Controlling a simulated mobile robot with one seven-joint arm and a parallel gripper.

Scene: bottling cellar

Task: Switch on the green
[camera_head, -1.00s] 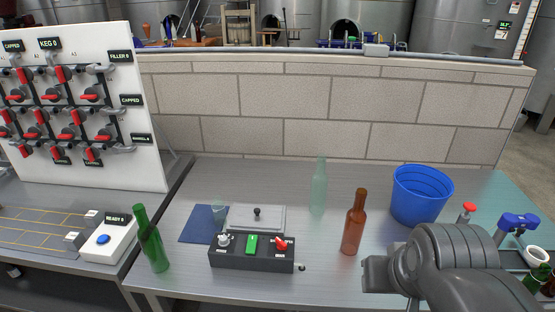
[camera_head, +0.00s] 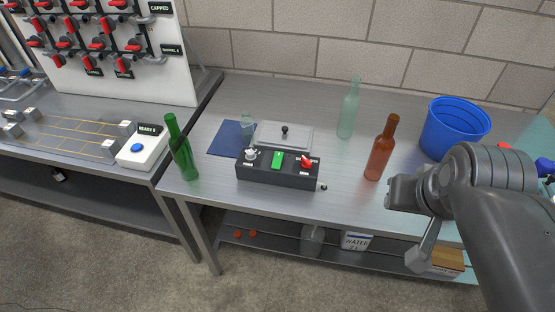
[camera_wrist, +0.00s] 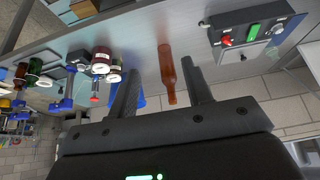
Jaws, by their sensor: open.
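In the wrist view the green switch (camera_wrist: 253,32) shows at the upper right, beyond the fingers. My gripper (camera_wrist: 158,66) is open and empty, at the right of the table in the head view, well apart from the box. Its fingertips are hard to make out in the head view. Whether the switch is on I cannot tell.
An amber bottle (camera_head: 381,150) stands between the box and my arm. A green bottle (camera_head: 179,150) stands left of the box, a pale bottle (camera_head: 348,110) behind it. A blue bucket (camera_head: 452,130) is at the right. Bare table lies between amber bottle and box.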

